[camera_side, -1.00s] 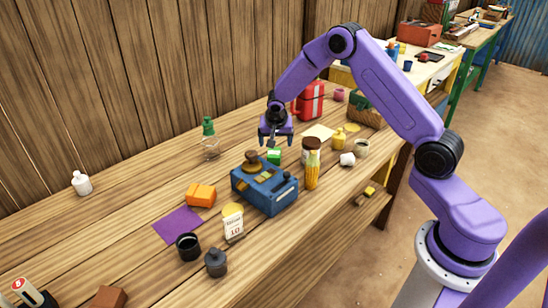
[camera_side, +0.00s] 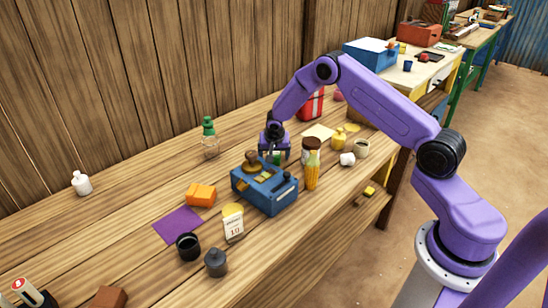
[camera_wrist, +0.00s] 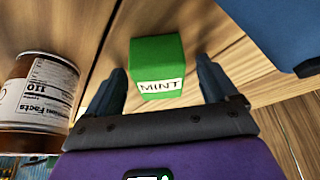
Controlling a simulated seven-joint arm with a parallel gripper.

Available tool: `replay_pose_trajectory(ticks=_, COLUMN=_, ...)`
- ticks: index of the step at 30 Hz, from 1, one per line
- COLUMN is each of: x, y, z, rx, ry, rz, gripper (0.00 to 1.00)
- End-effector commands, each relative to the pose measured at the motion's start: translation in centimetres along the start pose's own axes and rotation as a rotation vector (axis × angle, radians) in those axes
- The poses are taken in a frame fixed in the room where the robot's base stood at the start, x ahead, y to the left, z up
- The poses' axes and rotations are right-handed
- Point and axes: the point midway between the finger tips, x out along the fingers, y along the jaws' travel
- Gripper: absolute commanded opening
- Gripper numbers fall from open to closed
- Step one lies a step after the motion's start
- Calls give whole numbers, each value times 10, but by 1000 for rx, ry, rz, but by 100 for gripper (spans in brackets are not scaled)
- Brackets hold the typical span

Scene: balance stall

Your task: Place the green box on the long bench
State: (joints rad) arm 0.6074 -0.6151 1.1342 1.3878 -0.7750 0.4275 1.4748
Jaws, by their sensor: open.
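The green box (camera_wrist: 156,60), labelled MINT, stands on the long bench (camera_side: 120,255) behind the blue scale-like device. In the wrist view it lies between the two fingers of my gripper (camera_wrist: 165,88). The fingers are open, with a visible gap on each side of the box. In the side view my gripper (camera_side: 274,155) is low over the box, and only a small green patch of the box (camera_side: 277,157) shows.
The blue device (camera_side: 264,186) stands close in front of my gripper. A green-topped bottle (camera_side: 209,138) stands to the left.

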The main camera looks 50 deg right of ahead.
Motion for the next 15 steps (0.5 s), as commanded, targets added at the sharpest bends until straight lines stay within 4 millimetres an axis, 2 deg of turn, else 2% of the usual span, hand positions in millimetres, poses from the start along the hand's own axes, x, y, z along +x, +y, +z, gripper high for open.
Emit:
replay_pose_trajectory(ticks=3, x=0, y=0, z=0, rx=0, ry=0, rz=0, gripper=86)
replay_pose_trajectory(ticks=4, x=0, y=0, z=0, rx=0, ry=0, rz=0, gripper=80)
replay_pose_trajectory(ticks=9, x=0, y=0, z=0, rx=0, ry=0, rz=0, gripper=28)
replay_pose_trajectory(ticks=10, x=0, y=0, z=0, rx=0, ry=0, rz=0, gripper=28)
replay_pose_trajectory(ticks=11, x=0, y=0, z=0, rx=0, ry=0, rz=0, gripper=23)
replay_pose_trajectory(ticks=15, x=0, y=0, z=0, rx=0, ry=0, rz=0, gripper=22)
